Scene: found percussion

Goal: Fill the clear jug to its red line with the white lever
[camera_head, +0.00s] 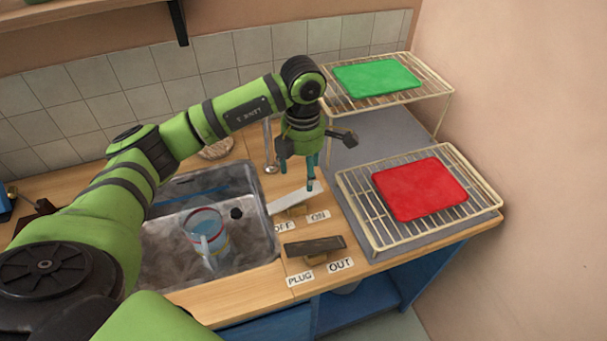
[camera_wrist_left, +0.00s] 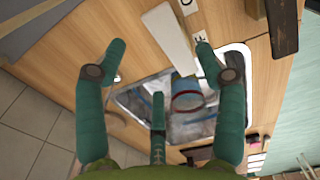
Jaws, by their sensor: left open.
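The clear jug (camera_head: 209,250) stands in the sink (camera_head: 165,262), with a red line around its upper part. Its body looks bluish, but I cannot tell the water level. The red line also shows in the left wrist view (camera_wrist_left: 188,101). The white lever (camera_head: 287,202) lies on the counter right of the sink, behind labels reading OFF and ON. It also shows in the left wrist view (camera_wrist_left: 168,38). My left gripper (camera_head: 299,178) is open and empty, fingers pointing down over the lever's far side. I cannot tell if a finger touches it. My right gripper is out of view.
A dark lever (camera_head: 315,247) with PLUG and OUT labels sits nearer the counter's front. On the right, wire racks hold a red board (camera_head: 420,188) and a green board (camera_head: 377,78). A metal tap (camera_head: 269,150) stands behind the sink.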

